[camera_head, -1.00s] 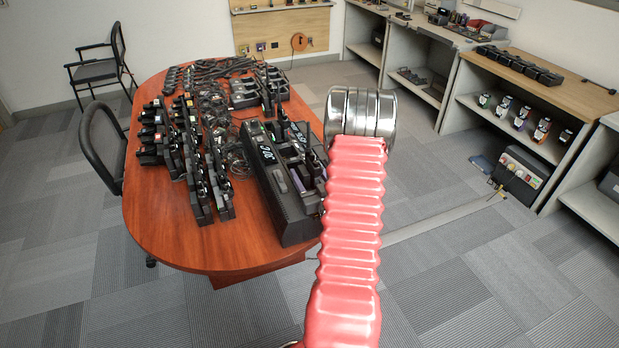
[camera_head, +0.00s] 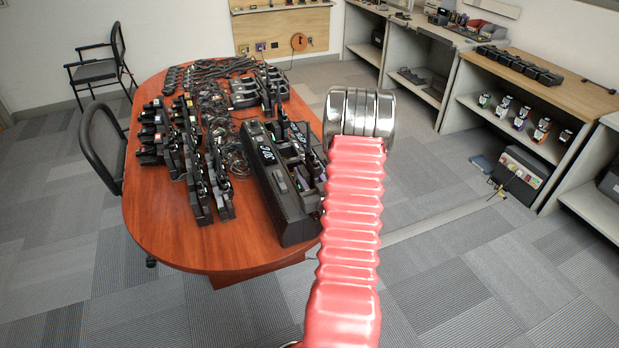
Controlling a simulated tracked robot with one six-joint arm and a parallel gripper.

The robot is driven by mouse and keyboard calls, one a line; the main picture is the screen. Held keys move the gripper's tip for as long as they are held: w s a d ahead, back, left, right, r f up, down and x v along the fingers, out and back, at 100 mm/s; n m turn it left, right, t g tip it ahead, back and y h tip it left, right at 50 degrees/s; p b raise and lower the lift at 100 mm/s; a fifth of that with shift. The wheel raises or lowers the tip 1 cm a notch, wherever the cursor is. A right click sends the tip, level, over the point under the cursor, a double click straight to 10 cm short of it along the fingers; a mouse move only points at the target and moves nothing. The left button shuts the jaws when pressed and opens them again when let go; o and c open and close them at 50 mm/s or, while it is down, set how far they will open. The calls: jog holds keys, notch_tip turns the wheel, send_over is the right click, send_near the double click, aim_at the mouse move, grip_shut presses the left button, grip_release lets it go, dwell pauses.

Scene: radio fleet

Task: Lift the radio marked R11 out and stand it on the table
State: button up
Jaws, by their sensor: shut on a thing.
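The long black charger (camera_head: 285,208) stands on the near right part of the wooden table, with a lit display (camera_head: 267,152) on it. Several dark radios (camera_head: 302,178) stand in its slots, some with purple or green parts showing. Their markings are too small to read, so I cannot tell which is R11. My red ribbed arm (camera_head: 350,220) rises in front and ends in a polished metal joint (camera_head: 360,115), covering the charger's right edge. I cannot make out my gripper; it is hidden behind the arm or lost among the dark radios.
Several black radios (camera_head: 205,190) stand in rows left of the charger. Tangled cables (camera_head: 215,110) and another charger (camera_head: 245,93) lie farther back. The table's (camera_head: 160,215) near left part is bare. A chair (camera_head: 103,140) touches the left side; shelves (camera_head: 520,75) line the right.

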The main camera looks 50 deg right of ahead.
aim_at(307, 168)
jog(key=c, duration=0.7)
jog(key=shift+r, duration=0.25)
jog(key=shift+r, duration=4.85)
